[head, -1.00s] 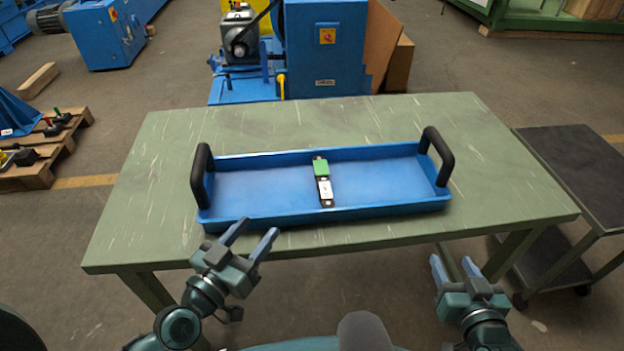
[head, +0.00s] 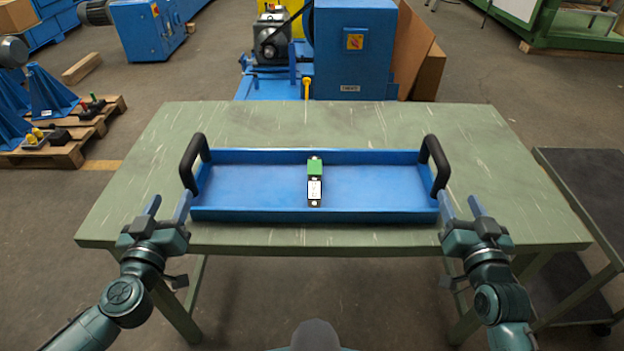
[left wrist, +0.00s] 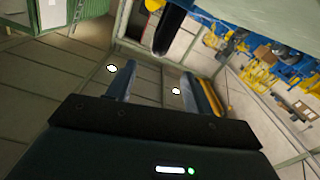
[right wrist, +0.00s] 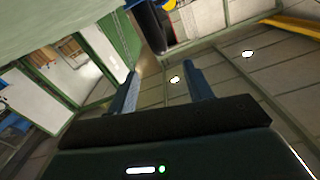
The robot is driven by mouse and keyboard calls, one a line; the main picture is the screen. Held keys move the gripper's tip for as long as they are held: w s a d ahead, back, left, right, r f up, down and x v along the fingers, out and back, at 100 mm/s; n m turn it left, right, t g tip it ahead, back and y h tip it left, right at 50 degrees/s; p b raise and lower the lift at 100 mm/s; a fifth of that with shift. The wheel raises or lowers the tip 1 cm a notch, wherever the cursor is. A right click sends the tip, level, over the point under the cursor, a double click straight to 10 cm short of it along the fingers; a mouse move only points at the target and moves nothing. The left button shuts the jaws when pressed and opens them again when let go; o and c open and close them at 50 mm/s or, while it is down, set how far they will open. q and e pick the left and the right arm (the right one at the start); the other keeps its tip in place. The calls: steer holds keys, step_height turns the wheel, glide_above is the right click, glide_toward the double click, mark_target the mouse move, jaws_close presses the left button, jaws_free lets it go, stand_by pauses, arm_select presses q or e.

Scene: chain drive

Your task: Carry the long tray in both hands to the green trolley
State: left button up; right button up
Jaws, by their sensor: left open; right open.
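The long blue tray (head: 250,185) lies on the green table, with a black upright handle at each end, the left handle (head: 190,160) and the right handle (head: 436,163). A small green and white part (head: 314,185) lies in its middle. My left gripper (head: 168,207) is open and empty, in front of and just below the left handle. My right gripper (head: 461,207) is open and empty, in front of the right handle. A dark handle end shows ahead of the fingers in the left wrist view (left wrist: 170,28) and the right wrist view (right wrist: 153,25).
The table (head: 330,120) has free room behind and beside the tray. A dark-topped trolley (head: 590,190) stands at the right of the table. A blue machine (head: 352,50) stands behind it, and a pallet with parts (head: 60,140) is at the left.

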mark_target(190, 159)
arm_select(q)
steer(key=w, duration=1.3)
steer(key=shift+w, duration=0.1)
arm_select(e)
steer(key=w, duration=1.3)
steer(key=shift+w, duration=0.1)
arm_select(q)
steer(key=shift+d, duration=0.1)
jaws_close()
arm_select(e)
jaws_close()
steer(key=shift+a, duration=0.1)
arm_select(q)
steer(key=shift+w+r, duration=0.1)
steer(key=shift+r, duration=0.25)
arm_select(e)
steer(key=shift+r, duration=0.35)
